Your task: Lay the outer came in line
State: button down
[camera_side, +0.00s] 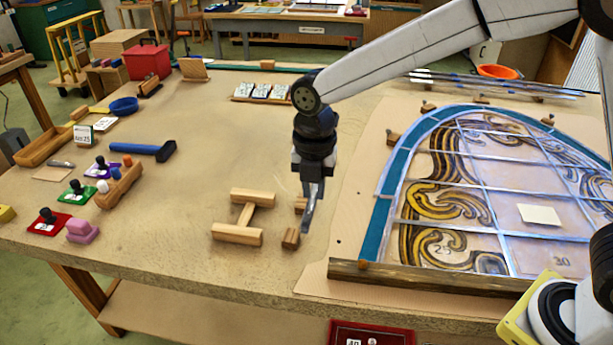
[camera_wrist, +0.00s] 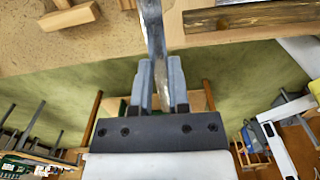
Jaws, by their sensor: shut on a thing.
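My gripper (camera_side: 312,180) is shut on a narrow grey metal strip (camera_side: 308,215), which looks like a short piece of came, though I cannot be sure. The strip hangs down at a slight tilt, left of the panel. In the wrist view the strip (camera_wrist: 155,35) stands between the two fingers (camera_wrist: 160,85) and runs out of the top edge. The leaded panel (camera_side: 470,190) lies at the right, with silver cames between painted glass and a teal border (camera_side: 380,220) along its arched edge. Whether the strip's lower end touches the bench is unclear.
Small wooden blocks (camera_side: 290,238) lie close beside the strip. An H-shaped wooden piece (camera_side: 245,215) lies left of them. A dark wooden batten (camera_side: 430,277) runs along the panel's front edge. A blue-handled hammer (camera_side: 145,150) and stamps lie farther left. Long metal strips (camera_side: 500,85) lie behind the panel.

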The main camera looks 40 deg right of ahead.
jog(key=s+d+f+m, duration=0.1)
jog(key=s+d+f, duration=0.1)
jog(key=s+d, duration=1)
jog(key=s, duration=0.3)
jog(key=shift+d+f+m, duration=0.15)
jog(key=shift+f+m, duration=0.25)
jog(key=w+f, duration=0.3)
jog(key=w, duration=0.1)
jog(key=w+a+f, duration=0.1)
jog(key=w+f, duration=0.2)
jog(key=w, duration=0.2)
jog(key=w+f, duration=0.3)
jog(key=w, duration=0.1)
jog(key=shift+w+a+f, duration=0.15)
jog(key=shift+a, duration=0.25)
jog(key=shift+f, duration=0.1)
